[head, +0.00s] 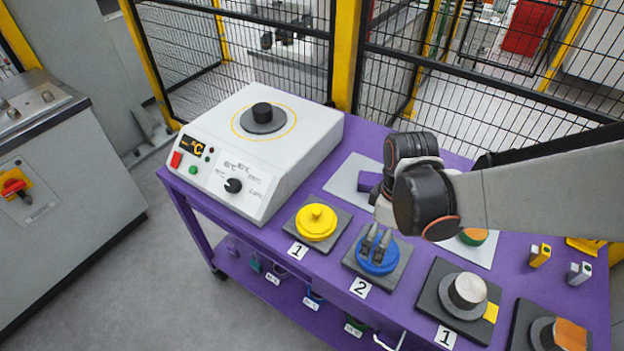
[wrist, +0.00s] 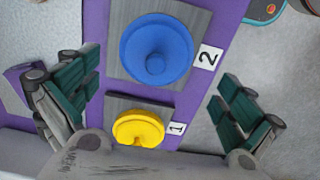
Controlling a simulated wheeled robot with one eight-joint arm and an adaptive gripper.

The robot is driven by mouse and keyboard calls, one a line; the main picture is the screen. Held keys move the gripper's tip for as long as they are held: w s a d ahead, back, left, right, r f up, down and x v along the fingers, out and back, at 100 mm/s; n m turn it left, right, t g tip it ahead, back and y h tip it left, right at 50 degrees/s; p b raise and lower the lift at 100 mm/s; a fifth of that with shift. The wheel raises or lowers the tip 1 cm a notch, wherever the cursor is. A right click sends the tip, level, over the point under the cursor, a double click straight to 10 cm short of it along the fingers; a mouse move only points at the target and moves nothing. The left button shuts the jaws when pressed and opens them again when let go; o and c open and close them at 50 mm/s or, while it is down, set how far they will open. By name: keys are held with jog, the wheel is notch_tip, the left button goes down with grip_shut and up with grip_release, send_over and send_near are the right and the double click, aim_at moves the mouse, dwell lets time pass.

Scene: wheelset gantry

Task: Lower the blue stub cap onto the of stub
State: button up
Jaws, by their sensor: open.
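The blue cap (head: 377,267) is a round disc with a knob and sits on the grey plate labelled 2. It also shows whole in the wrist view (wrist: 155,50). My gripper (head: 374,248) is above the blue cap in the head view and covers part of it. In the wrist view the two green-padded fingers are wide apart, with nothing between them touching them. A metal stub (head: 468,290) stands on a dark plate labelled 1, to the right of the cap. A second stub (head: 565,335) with an orange patch is partly cut off at the lower right.
The yellow cap (head: 316,222) sits on plate 1, left of the blue cap. A white heater box (head: 250,150) stands at the back left of the purple table (head: 330,262). Small yellow and grey blocks (head: 540,255) stand at the right. A black mesh fence is behind.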

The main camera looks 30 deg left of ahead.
jog(key=f+b, duration=0.1)
jog(key=f, duration=0.1)
jog(key=f+b, duration=0.2)
jog(key=shift+w+a+f, duration=0.1)
jog(key=shift+w+f, duration=0.1)
jog(key=shift+f, duration=0.2)
jog(key=shift+r, duration=0.1)
jog(key=shift+c, duration=1.3)
jog(key=c, duration=0.9)
jog(key=shift+c, duration=1)
